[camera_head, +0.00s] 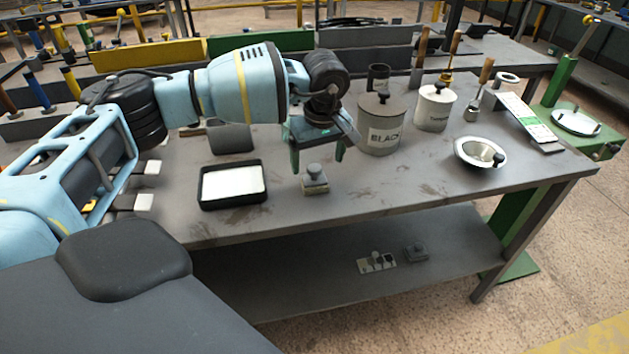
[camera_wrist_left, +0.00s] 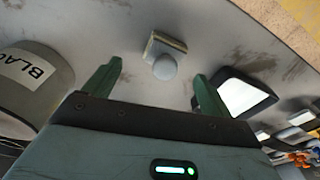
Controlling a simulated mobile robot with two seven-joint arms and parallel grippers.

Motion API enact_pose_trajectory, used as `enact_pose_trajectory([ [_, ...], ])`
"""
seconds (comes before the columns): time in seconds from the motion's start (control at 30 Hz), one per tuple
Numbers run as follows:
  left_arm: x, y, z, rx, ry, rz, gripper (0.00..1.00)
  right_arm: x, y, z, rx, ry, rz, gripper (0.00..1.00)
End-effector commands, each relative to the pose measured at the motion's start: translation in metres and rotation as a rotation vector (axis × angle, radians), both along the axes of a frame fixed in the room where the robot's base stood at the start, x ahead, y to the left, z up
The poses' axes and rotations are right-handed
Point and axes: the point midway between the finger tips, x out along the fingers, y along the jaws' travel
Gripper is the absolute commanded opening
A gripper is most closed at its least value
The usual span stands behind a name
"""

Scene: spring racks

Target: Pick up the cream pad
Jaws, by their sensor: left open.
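The cream pad (camera_head: 315,187) is a small block with a cream-coloured base and a round grey knob on top. It sits upright on the grey workbench, right of a black tray. It also shows in the left wrist view (camera_wrist_left: 164,50), ahead of the fingertips and roughly between them. My left gripper (camera_head: 318,157) is open and empty, pointing down just above and slightly behind the pad, apart from it. Its two green fingers spread wide in the wrist view (camera_wrist_left: 158,72). My right gripper is not in view.
The black tray (camera_head: 204,190) with a white filling stands left of the pad. A can labelled BLACK (camera_head: 382,138) stands close to the right of my left gripper. A second can (camera_head: 435,108) and a metal bowl (camera_head: 481,152) are farther right. The bench front is clear.

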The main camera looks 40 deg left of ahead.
Motion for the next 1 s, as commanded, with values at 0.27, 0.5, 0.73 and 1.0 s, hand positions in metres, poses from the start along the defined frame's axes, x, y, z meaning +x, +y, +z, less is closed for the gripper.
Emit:
enact_pose_trajectory([
  [0.27, -0.002, 0.002, -0.013, 0.000, 0.000, 0.001, 0.84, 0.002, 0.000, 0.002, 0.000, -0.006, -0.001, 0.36],
  [0.5, -0.004, 0.006, -0.046, 0.000, 0.000, 0.002, 0.84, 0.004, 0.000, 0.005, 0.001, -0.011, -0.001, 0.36],
  [0.73, -0.004, 0.007, -0.055, -0.001, 0.000, 0.001, 0.84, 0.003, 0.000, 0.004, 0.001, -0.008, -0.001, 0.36],
  [1.0, -0.004, 0.007, -0.055, -0.001, 0.000, 0.001, 0.66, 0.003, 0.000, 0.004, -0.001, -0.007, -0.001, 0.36],
])
